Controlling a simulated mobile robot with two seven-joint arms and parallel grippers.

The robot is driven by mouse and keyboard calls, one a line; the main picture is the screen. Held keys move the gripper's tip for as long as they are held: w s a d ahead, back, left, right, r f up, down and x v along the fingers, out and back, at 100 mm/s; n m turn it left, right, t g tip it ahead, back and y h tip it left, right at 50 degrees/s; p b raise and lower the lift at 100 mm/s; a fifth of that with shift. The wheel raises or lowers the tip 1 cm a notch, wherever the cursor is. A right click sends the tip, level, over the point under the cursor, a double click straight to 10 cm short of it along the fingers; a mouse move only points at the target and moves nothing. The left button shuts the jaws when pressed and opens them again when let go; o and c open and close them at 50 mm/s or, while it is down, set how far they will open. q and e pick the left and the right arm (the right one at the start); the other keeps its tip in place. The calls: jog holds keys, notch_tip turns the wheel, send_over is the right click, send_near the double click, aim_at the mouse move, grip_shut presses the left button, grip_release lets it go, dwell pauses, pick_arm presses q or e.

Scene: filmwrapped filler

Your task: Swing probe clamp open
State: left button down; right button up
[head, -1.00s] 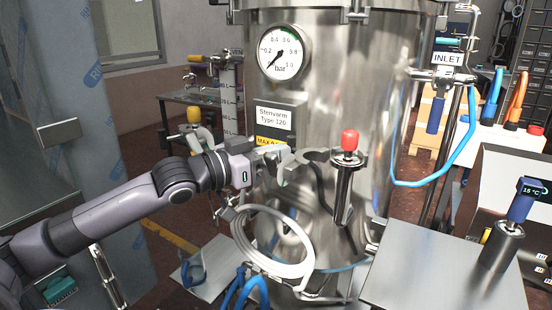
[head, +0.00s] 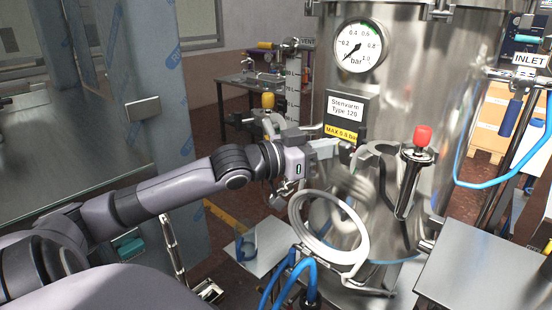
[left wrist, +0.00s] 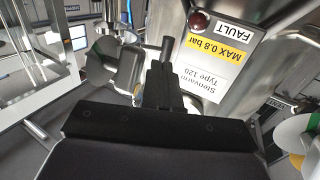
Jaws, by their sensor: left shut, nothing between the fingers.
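My left gripper (head: 338,147) is shut and empty, left of the clamp piece and in front of the vessel's label. In the left wrist view its dark fingers (left wrist: 161,78) are together beside a rounded grey metal part (left wrist: 119,64), possibly part of the clamp; contact is unclear. My right gripper is out of view.
The steel vessel (head: 421,62) with a pressure gauge (head: 359,46) fills the middle. A coiled pale hose (head: 297,222) hangs below my left gripper. A metal table (head: 475,275) stands at lower right. A blue hose (head: 495,183) loops at right.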

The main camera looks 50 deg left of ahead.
pick_arm(q)
jog(key=d+v, duration=0.1)
jog(key=v, duration=0.8)
jog(key=shift+s, duration=0.45)
dwell(0.3)
jog(key=shift+d, duration=0.1)
